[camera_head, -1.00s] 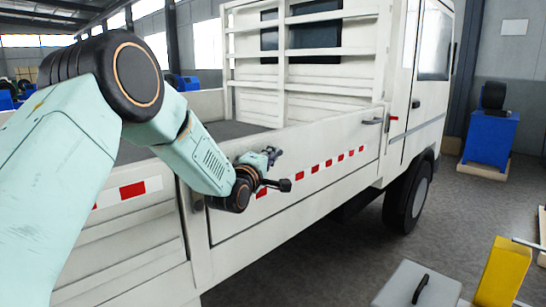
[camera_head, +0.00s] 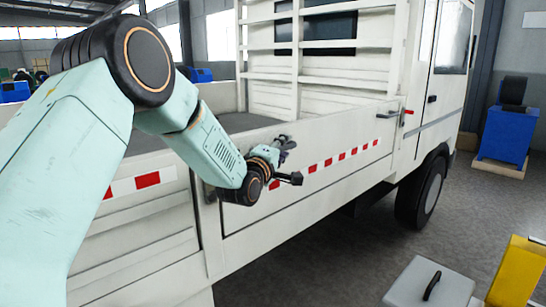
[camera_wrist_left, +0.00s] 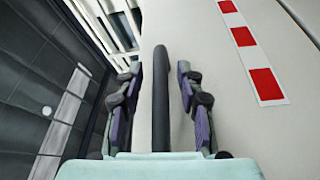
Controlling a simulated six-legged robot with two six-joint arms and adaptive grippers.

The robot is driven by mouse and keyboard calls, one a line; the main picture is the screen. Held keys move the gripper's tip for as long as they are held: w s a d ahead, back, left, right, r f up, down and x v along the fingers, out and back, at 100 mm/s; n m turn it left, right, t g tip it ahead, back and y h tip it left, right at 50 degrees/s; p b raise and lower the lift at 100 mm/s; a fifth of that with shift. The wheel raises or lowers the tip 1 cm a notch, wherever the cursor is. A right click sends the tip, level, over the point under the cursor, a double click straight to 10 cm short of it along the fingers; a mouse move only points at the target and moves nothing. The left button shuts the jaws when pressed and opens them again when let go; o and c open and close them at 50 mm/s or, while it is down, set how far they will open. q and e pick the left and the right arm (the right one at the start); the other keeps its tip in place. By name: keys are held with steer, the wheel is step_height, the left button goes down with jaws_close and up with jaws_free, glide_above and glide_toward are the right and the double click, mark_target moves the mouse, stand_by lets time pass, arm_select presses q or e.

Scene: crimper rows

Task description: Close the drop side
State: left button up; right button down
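The white drop side (camera_head: 325,192) is the long panel on the truck bed's near side, with a red-and-white strip (camera_head: 344,158) along it. It stands upright in the head view, roughly in line with the neighbouring panel. My left gripper (camera_head: 283,149) is at its outer face, near its rear end and upper edge. In the left wrist view the two fingers are apart, with a dark round-ended bar (camera_wrist_left: 160,105) between them and gaps on both sides. The panel (camera_wrist_left: 220,105) fills the picture's right half. Whether the fingers touch it cannot be told. My right gripper is not in view.
A grey box (camera_head: 425,285) with a black handle and a yellow block (camera_head: 520,270) stand at the lower right. A blue stand (camera_head: 506,137) is behind. The floor beside the truck is open.

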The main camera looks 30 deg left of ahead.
arm_select(q)
steer(key=s, duration=1.1)
steer(key=shift+s+d+f, duration=0.15)
steer(key=shift+d+f, duration=0.05)
